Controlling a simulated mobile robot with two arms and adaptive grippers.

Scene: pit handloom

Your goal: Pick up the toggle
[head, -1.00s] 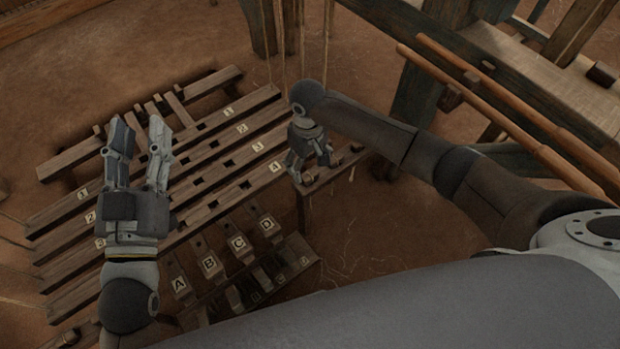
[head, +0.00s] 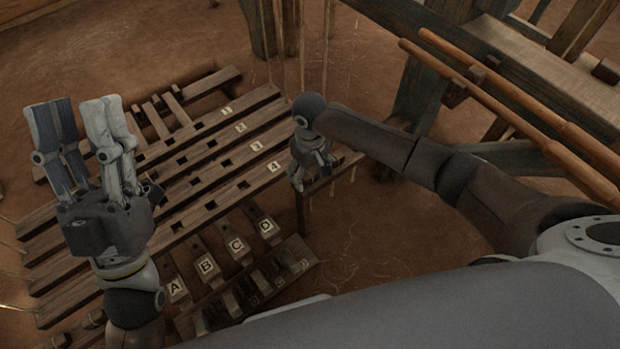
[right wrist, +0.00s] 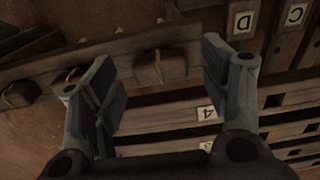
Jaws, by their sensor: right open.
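Several small brown wooden blocks with cord around them, which look like toggles, sit along a wooden rail in the right wrist view. One toggle (right wrist: 160,68) shows between the fingers of my right gripper (right wrist: 163,58); the gripper is open and the block is not clasped. A second toggle (right wrist: 75,79) is beside the left finger, partly hidden by it. In the head view my right gripper (head: 313,172) points down at the near end of the rail (head: 330,174) and hides part of it. My left gripper (head: 78,110) is open and empty, raised over the left part of the slotted bars.
Slotted wooden bars (head: 200,166) numbered 1 to 4 lie left of the right gripper. Lettered wooden levers (head: 205,265) and a dark slotted rack (head: 300,252) stand nearer. Cords (head: 300,40) hang behind the right gripper. Beams and poles (head: 520,100) fill the upper right.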

